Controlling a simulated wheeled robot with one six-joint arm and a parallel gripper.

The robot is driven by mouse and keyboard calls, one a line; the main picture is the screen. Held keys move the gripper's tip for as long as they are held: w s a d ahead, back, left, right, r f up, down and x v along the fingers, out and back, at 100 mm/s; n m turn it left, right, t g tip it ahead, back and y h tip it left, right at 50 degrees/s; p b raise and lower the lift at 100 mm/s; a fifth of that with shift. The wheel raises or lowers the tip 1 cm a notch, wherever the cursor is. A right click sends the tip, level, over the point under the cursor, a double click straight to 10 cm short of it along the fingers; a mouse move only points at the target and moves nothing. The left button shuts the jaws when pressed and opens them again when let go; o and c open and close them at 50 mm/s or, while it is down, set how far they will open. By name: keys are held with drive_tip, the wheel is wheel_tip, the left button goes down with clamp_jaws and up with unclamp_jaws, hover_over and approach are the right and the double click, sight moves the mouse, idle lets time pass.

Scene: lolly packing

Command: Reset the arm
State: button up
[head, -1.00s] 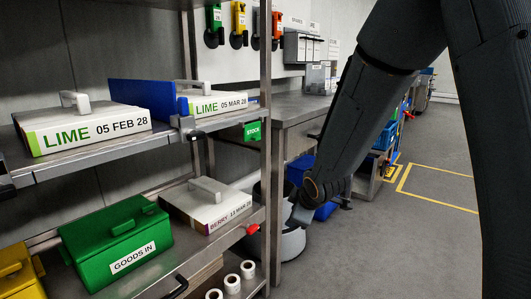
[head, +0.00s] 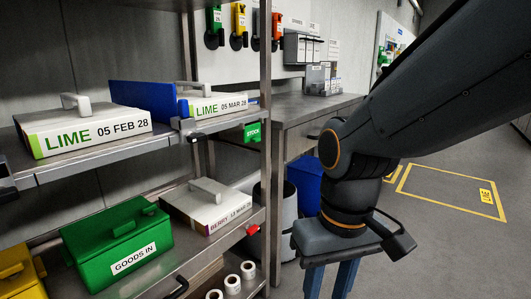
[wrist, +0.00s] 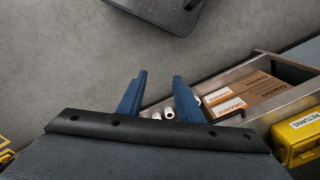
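My gripper (head: 330,283) hangs below my dark arm at the lower middle of the head view, to the right of the steel shelf rack. Its two blue fingers point down and run off the bottom edge. In the wrist view my gripper (wrist: 159,77) shows both blue fingers spread apart with nothing held between them. Bare grey floor shows beyond the fingertips.
The rack (head: 273,200) holds lime boxes (head: 88,130), a berry box (head: 208,207), a green GOODS IN box (head: 118,240) and white rolls (head: 232,284). A blue bin (head: 306,182) stands behind my gripper. Right floor is open.

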drive_tip(key=d+r+m+p, duration=0.3)
drive_tip(key=d+r+p, duration=0.6)
drive_tip(key=p, duration=1)
drive_tip(key=shift+d+r+h, duration=0.3)
drive_tip(key=shift+r, duration=0.75)
